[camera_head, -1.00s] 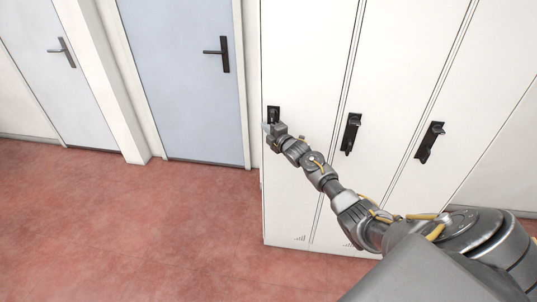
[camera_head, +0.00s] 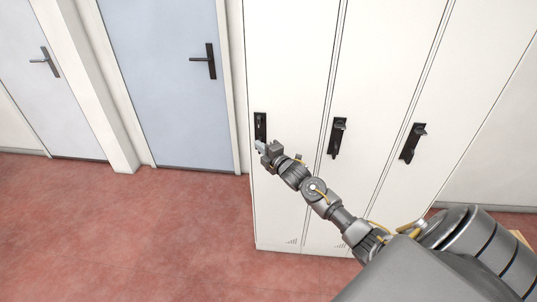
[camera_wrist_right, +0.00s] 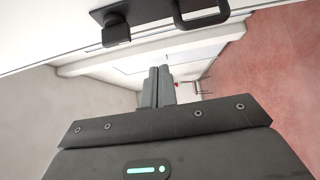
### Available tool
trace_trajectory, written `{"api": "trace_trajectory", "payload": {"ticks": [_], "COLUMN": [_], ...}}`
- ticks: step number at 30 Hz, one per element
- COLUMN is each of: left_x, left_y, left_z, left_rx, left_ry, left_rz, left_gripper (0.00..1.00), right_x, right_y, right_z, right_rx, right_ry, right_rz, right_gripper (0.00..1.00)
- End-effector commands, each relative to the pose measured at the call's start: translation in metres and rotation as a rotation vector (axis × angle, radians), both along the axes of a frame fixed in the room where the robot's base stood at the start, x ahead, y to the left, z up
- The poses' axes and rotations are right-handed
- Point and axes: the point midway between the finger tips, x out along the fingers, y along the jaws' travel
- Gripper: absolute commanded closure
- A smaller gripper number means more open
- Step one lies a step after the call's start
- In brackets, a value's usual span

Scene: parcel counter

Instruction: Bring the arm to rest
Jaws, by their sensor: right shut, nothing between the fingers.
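My right arm reaches from the lower right toward the white lockers in the head view. Its gripper (camera_head: 262,147) is just below the black handle (camera_head: 260,126) of the leftmost locker (camera_head: 285,190). In the right wrist view the two fingers of the gripper (camera_wrist_right: 158,75) are together, with nothing between them. A black handle also shows at the top of that view (camera_wrist_right: 200,12), apart from the fingertips. My left gripper is not in view.
Two more lockers with black handles (camera_head: 338,138) (camera_head: 412,142) stand to the right. A blue door (camera_head: 165,90) and a paler door (camera_head: 45,90) are at the left. The red floor (camera_head: 120,230) is clear in the left foreground.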

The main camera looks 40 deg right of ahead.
Motion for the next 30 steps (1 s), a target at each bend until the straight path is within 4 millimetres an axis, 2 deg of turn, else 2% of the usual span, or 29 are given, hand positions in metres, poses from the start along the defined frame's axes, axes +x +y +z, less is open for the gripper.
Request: {"api": "trace_trajectory", "payload": {"ticks": [3,9,22,26,29,30], "left_x": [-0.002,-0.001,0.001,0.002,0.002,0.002], "left_y": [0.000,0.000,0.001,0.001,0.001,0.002], "left_z": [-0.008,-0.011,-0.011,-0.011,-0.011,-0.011], "left_rx": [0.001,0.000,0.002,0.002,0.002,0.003], "left_ry": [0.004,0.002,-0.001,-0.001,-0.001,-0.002], "left_rz": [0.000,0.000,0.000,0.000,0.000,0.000], "left_gripper": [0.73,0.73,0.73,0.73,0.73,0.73], "right_x": [-0.021,-0.039,-0.043,-0.043,-0.043,-0.047], "right_y": [0.000,-0.003,-0.003,-0.005,-0.026,-0.030], "right_z": [-0.003,-0.001,0.000,-0.003,-0.057,-0.087], "right_rx": [-0.002,-0.001,0.008,0.130,0.339,0.419], "right_ry": [0.001,0.000,0.001,0.006,0.102,0.150], "right_rz": [0.002,-0.002,-0.004,-0.009,-0.077,-0.110], "right_gripper": [1.00,1.00,1.00,1.00,1.00,1.00]}}
